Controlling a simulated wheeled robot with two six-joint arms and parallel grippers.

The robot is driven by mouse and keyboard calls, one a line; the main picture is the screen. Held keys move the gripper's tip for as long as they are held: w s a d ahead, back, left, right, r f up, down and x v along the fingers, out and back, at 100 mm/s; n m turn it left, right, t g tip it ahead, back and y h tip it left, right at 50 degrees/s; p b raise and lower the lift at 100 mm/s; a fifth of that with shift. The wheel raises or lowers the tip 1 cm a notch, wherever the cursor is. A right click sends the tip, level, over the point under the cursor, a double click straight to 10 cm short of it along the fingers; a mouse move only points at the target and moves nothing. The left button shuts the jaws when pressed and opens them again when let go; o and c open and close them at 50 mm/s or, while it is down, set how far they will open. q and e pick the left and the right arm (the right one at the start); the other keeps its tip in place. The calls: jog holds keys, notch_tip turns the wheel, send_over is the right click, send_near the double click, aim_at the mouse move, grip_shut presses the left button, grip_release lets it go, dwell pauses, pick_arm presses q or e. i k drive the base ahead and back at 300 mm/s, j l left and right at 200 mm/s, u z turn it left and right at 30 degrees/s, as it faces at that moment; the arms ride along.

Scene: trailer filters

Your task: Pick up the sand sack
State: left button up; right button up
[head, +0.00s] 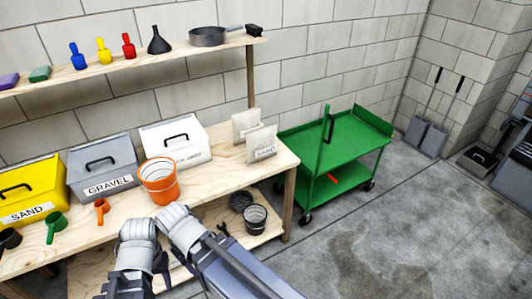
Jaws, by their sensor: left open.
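Two pale, upright sacks stand at the right end of the wooden bench. The front sack (262,144) has a small label that I cannot read clearly, and the rear sack (246,123) is partly behind it. I cannot tell which one is the sand sack. My right gripper is not in view.
A yellow SAND bin (33,188), a grey GRAVEL bin (101,164), a white bin (176,140) and an orange bucket (158,181) stand on the bench (222,171). A green cart (345,145) stands right of it.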

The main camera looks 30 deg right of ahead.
aim_at(261, 142)
jog(key=i+z, duration=0.15)
jog(key=z, duration=0.2)
jog(key=i+z, duration=0.3)
jog(key=z, duration=0.35)
jog(key=i+j, duration=0.05)
